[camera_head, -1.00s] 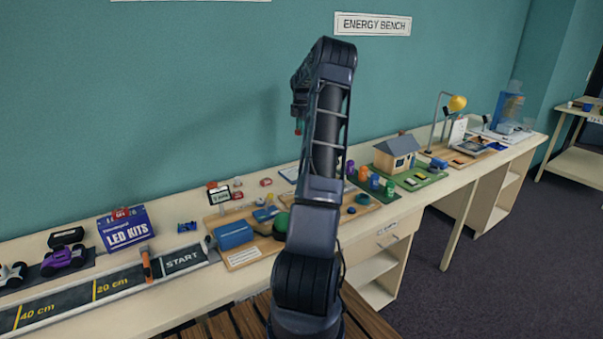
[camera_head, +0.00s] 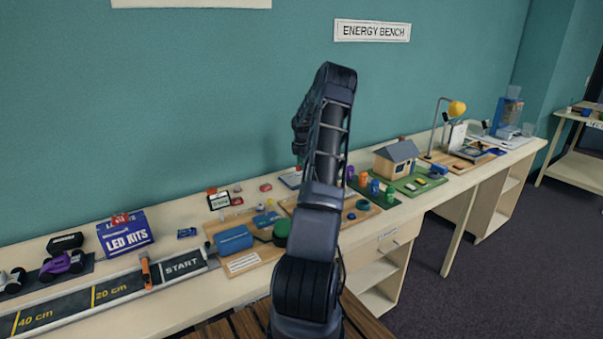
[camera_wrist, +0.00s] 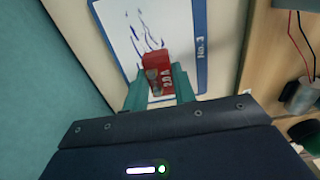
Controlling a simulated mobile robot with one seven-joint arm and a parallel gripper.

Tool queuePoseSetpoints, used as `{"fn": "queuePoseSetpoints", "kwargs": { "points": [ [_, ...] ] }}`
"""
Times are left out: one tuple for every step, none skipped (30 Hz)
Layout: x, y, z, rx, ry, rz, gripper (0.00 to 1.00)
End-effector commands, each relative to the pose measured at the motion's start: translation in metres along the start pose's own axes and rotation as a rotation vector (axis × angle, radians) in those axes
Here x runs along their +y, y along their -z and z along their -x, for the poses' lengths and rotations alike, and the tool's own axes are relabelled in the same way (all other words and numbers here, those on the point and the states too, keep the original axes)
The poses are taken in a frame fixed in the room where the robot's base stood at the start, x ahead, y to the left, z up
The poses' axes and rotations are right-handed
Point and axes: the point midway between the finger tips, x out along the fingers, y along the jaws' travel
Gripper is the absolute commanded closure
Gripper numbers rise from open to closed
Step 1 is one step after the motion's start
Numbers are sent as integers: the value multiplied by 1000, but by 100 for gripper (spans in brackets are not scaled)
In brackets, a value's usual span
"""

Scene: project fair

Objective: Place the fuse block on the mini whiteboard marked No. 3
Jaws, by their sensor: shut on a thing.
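My gripper (camera_wrist: 158,86) has teal fingers and is shut on a red fuse block (camera_wrist: 155,66) with pale lettering on its side. The mini whiteboard (camera_wrist: 181,32) is white with blue scribbles and a blue edge strip reading "No. 3". In the wrist view the fuse block is in front of the whiteboard; I cannot tell whether they touch. In the head view part of the whiteboard (camera_head: 290,180) shows at the back of the bench, left of my arm. My arm hides the gripper and fuse block there.
A wooden board with a blue box (camera_head: 233,239) and a green round part (camera_head: 282,231) lies in front of the whiteboard. A model house (camera_head: 396,158) stands to the right. The sign card (camera_head: 219,200) and small red parts are to the left.

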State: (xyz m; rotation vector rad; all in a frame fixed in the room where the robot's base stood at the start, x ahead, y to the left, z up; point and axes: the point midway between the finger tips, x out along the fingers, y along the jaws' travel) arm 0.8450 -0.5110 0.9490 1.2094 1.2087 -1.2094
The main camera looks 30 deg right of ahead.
Motion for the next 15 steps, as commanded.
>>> {"fn": "queuePoseSetpoints", "kwargs": {
  "points": [
    [0, 0, -3, 1, 1, 0, 96],
    [0, 0, -6, 1, 1, 0, 96],
    [0, 0, -10, 1, 2, 1, 96],
    [0, 0, -14, 1, 2, 1, 96],
    [0, 0, -18, 1, 2, 1, 96],
    [0, 0, -24, 1, 1, 1, 96],
    [0, 0, -28, 1, 1, 1, 96],
    [0, 0, -32, 1, 2, 1, 96],
    [0, 0, -37, 1, 2, 1, 96],
    [0, 0, -39, 0, 1, 1, 96],
    [0, 0, -40, 0, 0, 1, 96],
    [0, 0, -41, -1, -1, 1, 96],
    [0, 0, -41, -1, -1, 1, 96],
    [0, 0, -41, -1, -1, 1, 96],
    [0, 0, -41, -1, -1, 0, 96]
  ]
}}
